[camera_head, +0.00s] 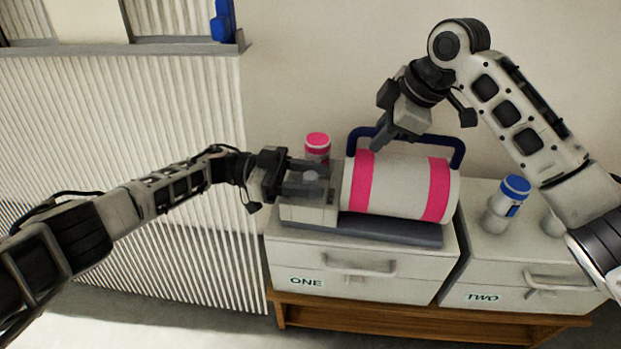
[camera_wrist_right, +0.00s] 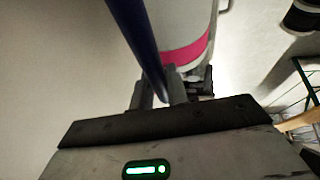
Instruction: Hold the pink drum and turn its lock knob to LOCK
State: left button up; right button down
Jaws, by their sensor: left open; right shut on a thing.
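The pink drum (camera_head: 398,186), a white cylinder with two pink bands and a dark blue handle (camera_head: 425,139), lies sideways on a grey base (camera_head: 390,231) on top of box ONE. A pale lock knob (camera_head: 311,176) shows on the grey block left of the drum. My left gripper (camera_head: 314,178) is open, its fingers on either side of the knob; I cannot tell if they touch it. The knob's setting is not readable.
A pink-topped canister (camera_head: 317,146) stands behind the left gripper. A blue-topped canister (camera_head: 508,203) stands on box TWO (camera_head: 519,287) at right. Box ONE (camera_head: 350,278) has a front handle; both boxes sit on a wooden table (camera_head: 400,322).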

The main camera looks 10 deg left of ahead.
aim_at(312, 178)
pick_arm(q)
notch_tip(312, 178, up, 10)
jog(key=shift+f, duration=0.15)
dwell(0.4)
jog(key=shift+s+d+f+n+t+h, duration=0.15)
jog(key=shift+s+f+n+t+h, duration=0.2)
jog(key=shift+f+t, duration=0.25)
jog(key=s+a+f+n+t+y, duration=0.75)
jog(key=n+t, duration=0.25)
jog(key=t, duration=0.4)
jog(key=x, duration=1.1)
jog(key=shift+s+d+f, duration=0.15)
jog(key=shift+d+f, duration=0.05)
jog(key=shift+f, duration=0.05)
